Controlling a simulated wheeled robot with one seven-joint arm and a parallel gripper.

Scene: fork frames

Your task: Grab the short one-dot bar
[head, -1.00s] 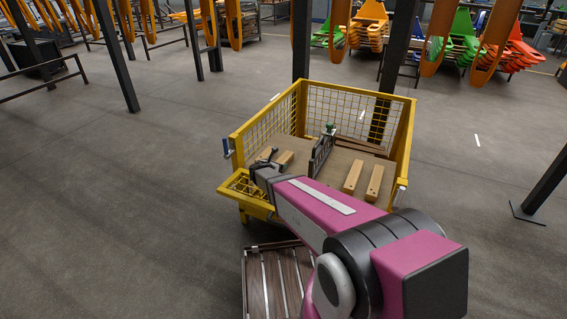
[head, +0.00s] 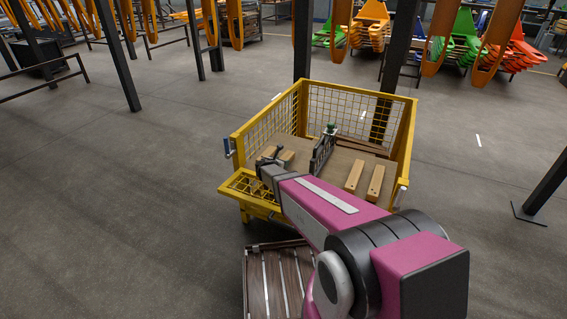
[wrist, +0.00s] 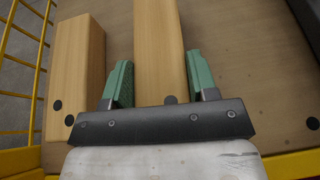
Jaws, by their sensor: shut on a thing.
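My gripper (wrist: 160,78) is shut on a light wooden bar (wrist: 160,40), with one green-padded finger against each long side. One dark dot shows on the held bar's near end, close to my gripper's palm. The bar's far end runs out of the wrist view, so its full length is hidden there. A second wooden bar (wrist: 78,65) with two dark dots lies to the left, apart from the held one. In the head view my gripper (head: 273,159) is at the left part of the yellow crate, by two short bars, partly hiding them. I cannot tell whether the held bar is lifted.
The yellow mesh crate (head: 410,140) has walls around the bars. A dark upright divider (head: 321,154) stands in its middle. Two longer wooden bars (head: 354,175) (head: 375,183) lie right of it. A slatted pallet (head: 270,285) is on the floor in front.

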